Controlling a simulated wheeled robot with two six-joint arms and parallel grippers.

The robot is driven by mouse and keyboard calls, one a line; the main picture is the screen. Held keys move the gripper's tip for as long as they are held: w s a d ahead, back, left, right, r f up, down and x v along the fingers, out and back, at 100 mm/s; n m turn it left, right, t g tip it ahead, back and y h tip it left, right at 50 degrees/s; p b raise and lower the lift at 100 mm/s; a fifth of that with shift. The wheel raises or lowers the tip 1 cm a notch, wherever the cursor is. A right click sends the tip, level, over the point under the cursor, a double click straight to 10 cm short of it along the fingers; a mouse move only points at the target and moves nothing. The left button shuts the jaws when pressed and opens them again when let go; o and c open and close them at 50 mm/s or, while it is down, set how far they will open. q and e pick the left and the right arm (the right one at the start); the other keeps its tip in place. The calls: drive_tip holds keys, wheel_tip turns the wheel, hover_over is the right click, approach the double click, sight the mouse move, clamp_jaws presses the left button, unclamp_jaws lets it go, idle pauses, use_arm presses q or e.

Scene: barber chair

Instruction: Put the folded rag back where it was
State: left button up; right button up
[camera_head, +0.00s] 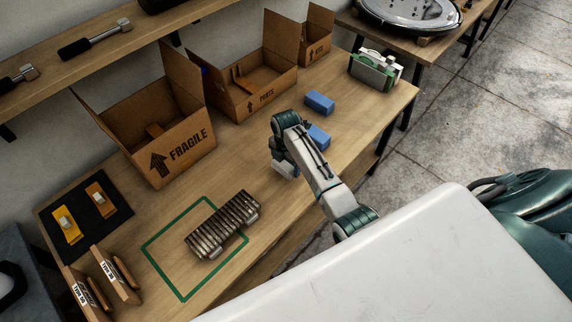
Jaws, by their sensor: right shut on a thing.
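My right gripper (283,165) points down over the front part of the workbench, right of the green outline. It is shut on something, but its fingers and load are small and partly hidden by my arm. A pale patch shows at its jaws, and I cannot tell whether it is the folded rag or part of the gripper. One blue block-like thing (320,102) lies on the bench behind my arm. A second blue one (319,137) lies nearer, partly covered by my arm. I cannot tell whether either is cloth. My left gripper is out of view.
Open cardboard boxes (185,150) (262,100) stand along the back. Bare wood lies between box and outline.

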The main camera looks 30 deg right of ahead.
sight(286, 167)
drive_tip(key=shift+w+d+r, duration=0.1)
drive_tip(key=shift+w+d, duration=0.15)
drive_tip(key=shift+w, duration=0.25)
wheel_tip(286, 167, down, 3)
drive_tip(key=shift+s+r+p, duration=0.1)
drive_tip(key=shift+r+p, duration=0.1)
drive_tip(key=shift+p, duration=0.4)
drive_tip(key=shift+f, duration=0.55)
drive_tip(key=shift+a, duration=0.1)
drive_tip(key=shift+f, duration=0.2)
drive_tip(key=o, duration=0.9)
wheel_tip(286, 167, up, 12)
drive_tip(key=shift+r+b, duration=0.2)
drive_tip(key=shift+b, duration=0.65)
